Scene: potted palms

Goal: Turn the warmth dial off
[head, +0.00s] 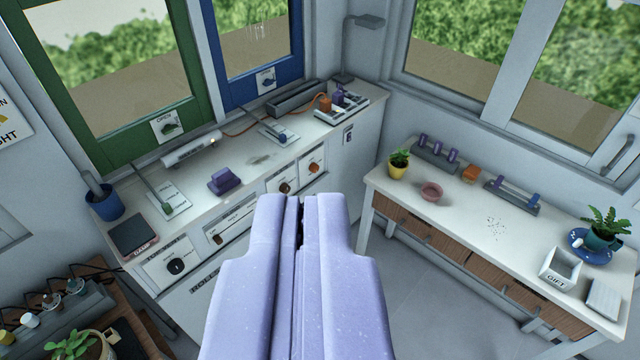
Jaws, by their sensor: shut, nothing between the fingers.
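My gripper (302,204), pale lilac, fills the lower middle of the head view. Its two fingers are together with nothing between them, apart from the cabinet fronts beyond. A white panel with a round black dial (176,266) is on the front of the left counter, left of my gripper. Two more front panels carry small brown knobs, one left (285,188) and one right (313,167), above my fingertips. The panel labels are too small to read, so I cannot tell which one is the warmth dial.
A white panel with a slot and dark knob (215,238) lies between. The left counter bears a purple block (224,181), a blue cup (104,201) and levers. A side table (465,213) with potted plants stands right. Grey floor (425,275) is free between them.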

